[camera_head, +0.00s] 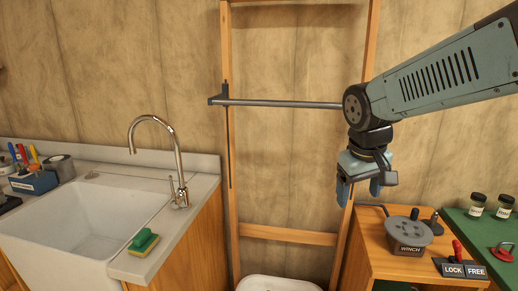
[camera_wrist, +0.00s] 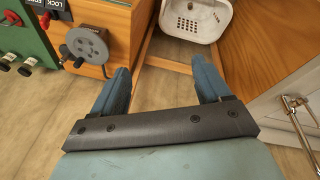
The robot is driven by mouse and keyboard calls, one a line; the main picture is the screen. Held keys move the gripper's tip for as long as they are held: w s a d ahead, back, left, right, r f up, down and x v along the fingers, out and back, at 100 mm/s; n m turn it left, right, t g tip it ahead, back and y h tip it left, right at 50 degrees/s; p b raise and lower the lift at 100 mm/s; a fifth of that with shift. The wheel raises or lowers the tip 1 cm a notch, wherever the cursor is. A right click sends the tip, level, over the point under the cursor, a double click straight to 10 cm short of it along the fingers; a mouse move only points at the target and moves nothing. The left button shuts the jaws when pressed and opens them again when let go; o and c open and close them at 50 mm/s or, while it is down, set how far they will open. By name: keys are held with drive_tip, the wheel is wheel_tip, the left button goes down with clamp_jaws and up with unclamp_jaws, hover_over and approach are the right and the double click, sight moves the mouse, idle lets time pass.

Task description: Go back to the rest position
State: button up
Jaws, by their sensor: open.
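My gripper (camera_head: 359,190) hangs from my arm in the head view, pointing down, to the left of and above the wooden cabinet with the winch. In the wrist view my gripper (camera_wrist: 160,85) shows two blue fingers spread apart with only floor between them. It is open and holds nothing. It touches nothing that I can see.
A winch (camera_head: 408,232) and a LOCK/FREE lever (camera_head: 460,262) sit on the wooden cabinet at the right. A horizontal bar (camera_head: 275,103) crosses the wooden frame. A white basket (camera_wrist: 195,22) is below. A sink (camera_head: 80,222) with a sponge (camera_head: 143,241) stands left.

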drive_tip(key=s+d+r+m+t+y, duration=0.1)
drive_tip(key=s+r+m+t, duration=0.1)
drive_tip(key=s, duration=0.6)
drive_tip(key=shift+s+d+r+t, duration=0.3)
drive_tip(key=shift+r+t, duration=0.1)
drive_tip(key=shift+r, duration=0.15)
